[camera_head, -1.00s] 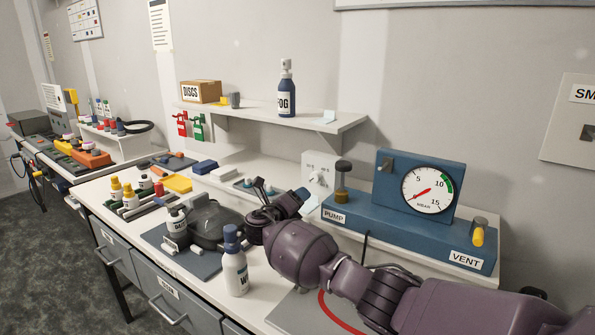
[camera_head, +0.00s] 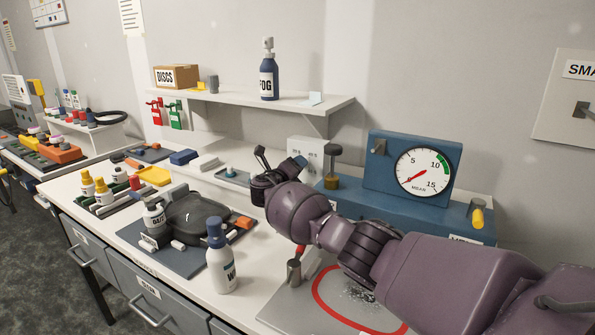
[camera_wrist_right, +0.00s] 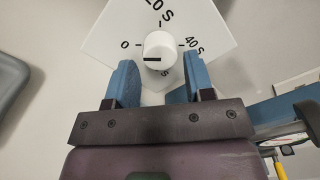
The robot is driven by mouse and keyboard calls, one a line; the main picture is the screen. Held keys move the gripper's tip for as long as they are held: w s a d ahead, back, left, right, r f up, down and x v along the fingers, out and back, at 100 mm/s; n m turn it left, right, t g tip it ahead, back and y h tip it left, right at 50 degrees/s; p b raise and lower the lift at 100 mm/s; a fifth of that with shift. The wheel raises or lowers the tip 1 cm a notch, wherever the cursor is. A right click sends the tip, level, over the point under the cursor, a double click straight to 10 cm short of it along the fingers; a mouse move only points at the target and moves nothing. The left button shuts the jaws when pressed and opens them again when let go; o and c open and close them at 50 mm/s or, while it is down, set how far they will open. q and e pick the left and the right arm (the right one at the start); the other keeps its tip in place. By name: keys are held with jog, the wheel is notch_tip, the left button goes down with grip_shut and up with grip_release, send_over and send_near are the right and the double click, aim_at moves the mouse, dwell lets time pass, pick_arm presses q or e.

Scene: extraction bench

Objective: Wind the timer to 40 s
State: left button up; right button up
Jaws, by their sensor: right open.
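The timer (camera_head: 307,150) is a white box on the bench against the back wall, left of the blue pump unit; my gripper partly covers it. In the right wrist view its white dial plate (camera_wrist_right: 105,38) carries the marks 0, 20 S and 40 S, plus a partly hidden one below. The round white knob (camera_wrist_right: 160,44) has a short black line at its lower left. My right gripper (camera_wrist_right: 161,78) is open, its two blue fingers to either side just below the knob, with nothing between them. The right gripper (camera_head: 295,164) shows in the head view in front of the timer.
The blue pump unit (camera_head: 375,208) with a gauge stands close right of the gripper. A shelf (camera_head: 320,106) with a FOG bottle (camera_head: 268,75) hangs above. A white bottle (camera_head: 221,268) and a dark round device (camera_head: 198,217) stand at the front left.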

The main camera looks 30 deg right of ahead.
jog(key=shift+w+d+f, duration=0.15)
jog(key=shift+w+d, duration=0.2)
jog(key=shift+d, duration=0.15)
pick_arm(q)
jog(key=shift+w+f, duration=0.15)
jog(key=shift+f, duration=0.1)
pick_arm(e)
jog(key=shift+d, duration=0.1)
jog(key=c, duration=0.6)
jog(key=shift+r+m, duration=0.2)
jog(key=shift+m, duration=0.3)
jog(key=shift+c, duration=0.2)
jog(key=m, duration=0.4)
jog(key=shift+m, duration=0.3)
pick_arm(q)
jog(key=shift+w+r, duration=0.1)
jog(key=shift+r, duration=0.35)
pick_arm(e)
jog(key=shift+m, duration=0.6)
